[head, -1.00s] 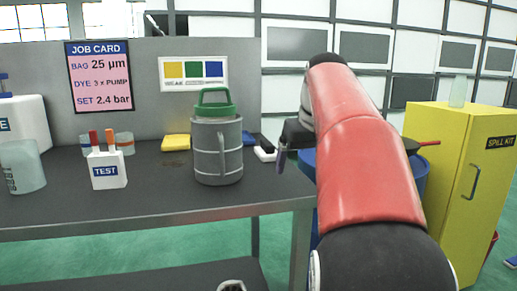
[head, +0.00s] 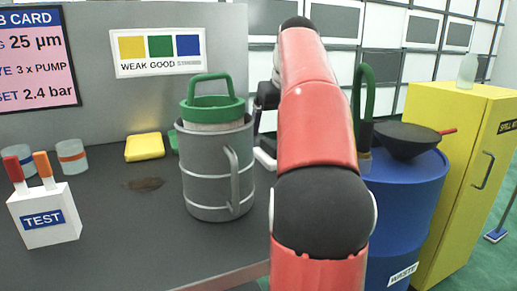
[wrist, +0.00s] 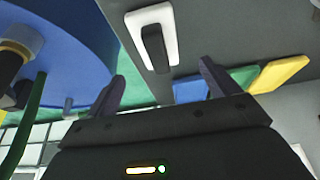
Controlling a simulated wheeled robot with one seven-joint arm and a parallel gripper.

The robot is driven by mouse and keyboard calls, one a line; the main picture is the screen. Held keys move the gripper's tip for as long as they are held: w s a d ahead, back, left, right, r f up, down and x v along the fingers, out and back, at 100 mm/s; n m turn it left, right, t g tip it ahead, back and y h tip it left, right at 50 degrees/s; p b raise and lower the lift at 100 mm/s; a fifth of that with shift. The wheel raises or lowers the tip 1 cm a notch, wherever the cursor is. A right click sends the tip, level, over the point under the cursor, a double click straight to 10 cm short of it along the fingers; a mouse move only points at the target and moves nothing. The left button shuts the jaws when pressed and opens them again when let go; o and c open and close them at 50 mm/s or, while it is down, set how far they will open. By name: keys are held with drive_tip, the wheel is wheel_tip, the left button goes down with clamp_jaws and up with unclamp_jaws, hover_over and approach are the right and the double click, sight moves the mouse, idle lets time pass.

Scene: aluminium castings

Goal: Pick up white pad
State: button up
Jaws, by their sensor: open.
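The white pad with a black grip (wrist: 135,27) lies flat on the dark bench top, near the edge, in the wrist view. In the head view only a small white end of it (head: 264,159) shows between the grey can and my red arm. My gripper (wrist: 162,86) is open and empty. Its two fingers are apart, with the pad beyond the gap between them and not touched. In the head view my gripper is mostly hidden behind my arm.
A grey can with a green handle (head: 217,170) stands left of the pad. A yellow pad (head: 145,147), a green pad (wrist: 243,75) and a blue pad (wrist: 190,90) lie in a row. A blue waste drum (head: 405,210) carrying a black pan (head: 405,140) stands right, beside the bench.

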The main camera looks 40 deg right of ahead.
sight(272, 143)
drive_tip(key=b+x, duration=0.1)
drive_tip(key=x, duration=0.6)
drive_tip(key=shift+w+d+f+b, duration=0.1)
drive_tip(key=shift+d+f+b, duration=0.05)
drive_tip(key=shift+f+b, duration=0.2)
drive_tip(key=shift+r, duration=0.1)
drive_tip(key=c, duration=1.1)
